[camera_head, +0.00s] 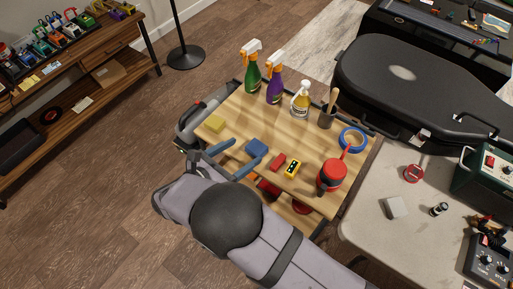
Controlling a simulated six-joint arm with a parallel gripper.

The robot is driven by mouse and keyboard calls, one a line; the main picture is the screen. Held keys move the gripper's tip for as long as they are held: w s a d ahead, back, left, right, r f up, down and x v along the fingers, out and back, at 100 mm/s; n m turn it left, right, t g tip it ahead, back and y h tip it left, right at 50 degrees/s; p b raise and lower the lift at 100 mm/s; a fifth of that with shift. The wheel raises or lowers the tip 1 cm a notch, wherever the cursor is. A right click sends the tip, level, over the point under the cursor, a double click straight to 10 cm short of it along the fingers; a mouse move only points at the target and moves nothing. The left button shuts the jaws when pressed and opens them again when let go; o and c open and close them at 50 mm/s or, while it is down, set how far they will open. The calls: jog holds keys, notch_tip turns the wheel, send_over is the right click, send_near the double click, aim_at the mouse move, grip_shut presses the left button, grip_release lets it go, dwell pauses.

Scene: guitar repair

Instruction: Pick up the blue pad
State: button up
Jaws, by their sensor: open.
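The blue pad (257,147) lies on the wooden cart top (305,193), left of its middle. My gripper (246,157) is open, its two blue-grey fingers spread. One finger reaches toward the left side of the pad and the other toward its near side. Nothing is held between them. The pad's near edge is close to the near finger. I cannot tell whether they touch, or how high the fingers are above the cart top.
A yellow pad (216,123) lies left of the blue one. Spray bottles (252,72) and a cup (326,117) line the back. Blue tape (352,140) lies at right.

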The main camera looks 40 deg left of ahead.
aim_at(257, 146)
jog(key=shift+f, duration=0.9)
jog(key=shift+r+p+x, duration=0.15)
jog(key=shift+p+x, duration=0.5)
jog(key=shift+x, duration=0.9)
jog(key=shift+r+p+x, duration=0.1)
jog(key=shift+p+x, duration=0.5)
jog(key=shift+x, duration=0.95)
jog(key=shift+w+d+f, duration=0.2)
jog(key=shift+w+f, duration=0.1)
jog(key=shift+w, duration=0.3)
jog(key=shift+c, duration=0.4)
jog(key=c, duration=1)
jog(key=shift+c, duration=0.2)
jog(key=shift+r, duration=0.15)
jog(key=shift+r+b, duration=0.75)
jog(key=shift+r, duration=4.15)
